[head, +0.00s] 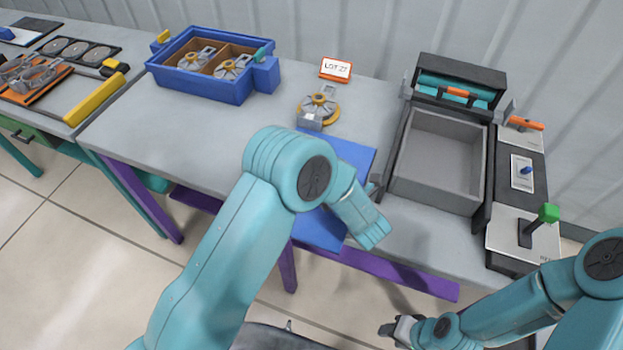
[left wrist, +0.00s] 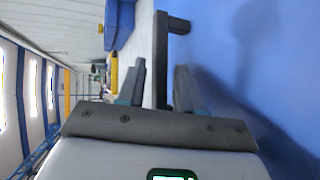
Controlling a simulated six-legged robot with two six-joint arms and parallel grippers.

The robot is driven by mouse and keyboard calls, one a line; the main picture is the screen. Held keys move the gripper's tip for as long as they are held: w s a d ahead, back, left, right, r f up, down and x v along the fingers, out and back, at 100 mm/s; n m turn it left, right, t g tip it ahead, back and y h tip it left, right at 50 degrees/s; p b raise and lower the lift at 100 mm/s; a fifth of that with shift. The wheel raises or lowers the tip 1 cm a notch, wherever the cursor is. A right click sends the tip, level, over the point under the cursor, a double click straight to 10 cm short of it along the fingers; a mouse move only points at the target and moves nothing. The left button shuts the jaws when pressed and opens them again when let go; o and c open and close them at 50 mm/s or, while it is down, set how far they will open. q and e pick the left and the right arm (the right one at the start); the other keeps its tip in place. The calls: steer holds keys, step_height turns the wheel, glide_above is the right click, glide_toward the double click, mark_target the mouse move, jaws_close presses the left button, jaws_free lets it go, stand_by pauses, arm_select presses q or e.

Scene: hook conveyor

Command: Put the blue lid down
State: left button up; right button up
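The blue lid (head: 345,152) is a flat panel at the front edge of the table, left of the grey open box (head: 437,160). It reaches over that edge, and my left arm covers its middle. In the left wrist view the lid's blue face (left wrist: 255,70) fills the right side, with a dark bar handle (left wrist: 161,60) on it. My left gripper (left wrist: 160,85) has its fingers apart on either side of the handle, with a gap showing at the left finger. The head view hides this gripper. My right gripper (head: 398,330) is low at the front; its opening is unclear.
A blue divided bin (head: 200,90) with metal parts stands at the back left. A yellow-grey part (head: 318,108) and a LOT 27 sign (head: 336,69) stand behind the lid. The table left of the lid is clear.

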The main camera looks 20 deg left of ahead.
arm_select(q)
steer(key=x, duration=0.3)
steer(key=shift+w+a+f, duration=0.15)
steer(key=shift+a, duration=0.15)
steer(key=shift+w, duration=0.2)
steer(key=shift+s+d, duration=0.1)
steer(key=shift+s+r, duration=0.25)
steer(key=shift+s, duration=0.1)
jaws_close()
steer(key=shift+w+f, duration=0.15)
steer(key=shift+w, duration=0.05)
arm_select(e)
steer(key=shift+w+a+f, duration=0.25)
steer(key=shift+w+a, duration=0.1)
steer(key=shift+w, duration=0.1)
arm_select(q)
steer(key=shift+s, duration=0.1)
arm_select(e)
steer(key=shift+s, duration=0.1)
